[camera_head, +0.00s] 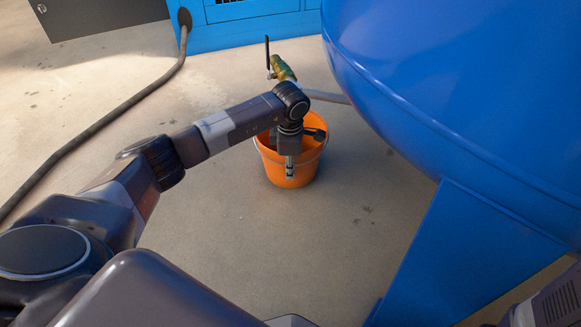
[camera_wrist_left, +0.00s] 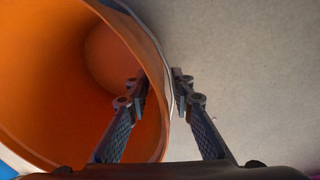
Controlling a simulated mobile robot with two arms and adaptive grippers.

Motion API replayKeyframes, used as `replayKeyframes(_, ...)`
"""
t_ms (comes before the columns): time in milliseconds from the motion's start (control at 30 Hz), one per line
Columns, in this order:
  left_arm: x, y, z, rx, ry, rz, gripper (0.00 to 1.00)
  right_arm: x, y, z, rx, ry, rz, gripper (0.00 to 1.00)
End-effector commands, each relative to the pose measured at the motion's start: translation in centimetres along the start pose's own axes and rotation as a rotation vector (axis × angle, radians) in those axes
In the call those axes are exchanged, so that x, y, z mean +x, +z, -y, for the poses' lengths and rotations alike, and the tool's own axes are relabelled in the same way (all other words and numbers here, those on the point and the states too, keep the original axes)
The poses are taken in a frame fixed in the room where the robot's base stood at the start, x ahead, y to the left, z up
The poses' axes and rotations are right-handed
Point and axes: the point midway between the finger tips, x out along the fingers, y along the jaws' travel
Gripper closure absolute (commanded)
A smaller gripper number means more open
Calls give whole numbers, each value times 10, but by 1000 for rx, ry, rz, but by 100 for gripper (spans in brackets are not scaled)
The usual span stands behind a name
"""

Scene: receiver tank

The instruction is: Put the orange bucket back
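The orange bucket (camera_head: 292,167) stands upright beside the blue receiver tank, below a valve with a thin pipe. Whether its base touches the floor is hard to tell. My left gripper (camera_head: 290,172) reaches down at its near rim. In the left wrist view, the bucket (camera_wrist_left: 60,70) fills the left side, and its wall runs between the fingers of my left gripper (camera_wrist_left: 160,84). One finger is inside the bucket and one outside, closed in close about the wall. My arm hides part of the bucket's opening. My right gripper is not in view.
The blue tank (camera_head: 470,70) and its blue support leg (camera_head: 465,250) take up the right side. The brass-green valve (camera_head: 281,68) with a dark handle stands just behind the bucket. A dark hose (camera_head: 110,115) runs along the floor at left. The floor in front of the bucket is clear.

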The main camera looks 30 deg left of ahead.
Motion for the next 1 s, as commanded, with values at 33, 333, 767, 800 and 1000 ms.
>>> replayKeyframes(33,-12,0,-1,1,2,1,78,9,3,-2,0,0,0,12)
replayKeyframes(333,-68,0,-2,1,3,0,78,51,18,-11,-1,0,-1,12)
replayKeyframes(767,-115,0,-1,0,1,0,78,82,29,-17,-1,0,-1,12)
replayKeyframes(800,-116,0,0,-1,1,0,78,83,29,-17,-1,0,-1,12)
replayKeyframes(1000,-116,0,0,-1,1,0,78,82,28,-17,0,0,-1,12)
